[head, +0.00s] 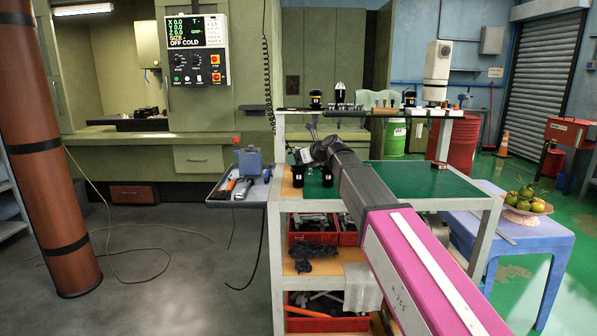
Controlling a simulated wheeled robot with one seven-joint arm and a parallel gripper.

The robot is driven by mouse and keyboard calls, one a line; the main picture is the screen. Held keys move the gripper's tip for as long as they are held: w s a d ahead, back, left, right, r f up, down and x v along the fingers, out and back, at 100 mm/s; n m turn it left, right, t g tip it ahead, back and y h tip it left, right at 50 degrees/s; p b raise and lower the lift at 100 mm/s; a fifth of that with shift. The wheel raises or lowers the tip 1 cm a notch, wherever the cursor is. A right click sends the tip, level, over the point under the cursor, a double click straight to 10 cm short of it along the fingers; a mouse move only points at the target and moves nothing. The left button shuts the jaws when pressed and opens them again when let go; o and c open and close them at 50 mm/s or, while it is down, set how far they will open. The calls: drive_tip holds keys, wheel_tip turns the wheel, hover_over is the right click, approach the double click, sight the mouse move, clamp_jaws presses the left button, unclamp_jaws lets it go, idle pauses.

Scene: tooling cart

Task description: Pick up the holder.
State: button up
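Several black tool holders show on the cart. More stand on the raised back shelf: a short black one (315,99), a taller one with a pale top (340,94) and one farther right (409,98). I cannot tell which is the task's holder. My gripper (306,157) is small and dark at the far end of my arm, above the two worktop holders. Its fingers are too unclear to show whether it is open or shut.
A side tray (222,197) with hand tools and a blue-grey box sticks out left of the cart. Red bins (309,238) fill the lower shelves. A blue table (545,240) with a fruit bowl (524,204) stands at right. The green worktop's right part looks mostly clear.

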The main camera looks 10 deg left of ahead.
drive_tip(key=shift+c, duration=0.4)
drive_tip(key=c, duration=1.3)
drive_tip(key=shift+r, duration=0.1)
drive_tip(key=shift+r, duration=0.6)
wheel_tip(320, 180, up, 3)
drive_tip(key=shift+f, duration=0.1)
drive_tip(key=s+a+r, duration=0.1)
drive_tip(key=s+r, duration=0.1)
drive_tip(key=s, duration=0.1)
drive_tip(key=s+a+r, duration=0.2)
drive_tip(key=s, duration=0.2)
drive_tip(key=s+a+r, duration=0.2)
drive_tip(key=s+r, duration=0.1)
drive_tip(key=shift+s+a, duration=0.15)
drive_tip(key=shift+a, duration=0.1)
drive_tip(key=shift+r, duration=0.1)
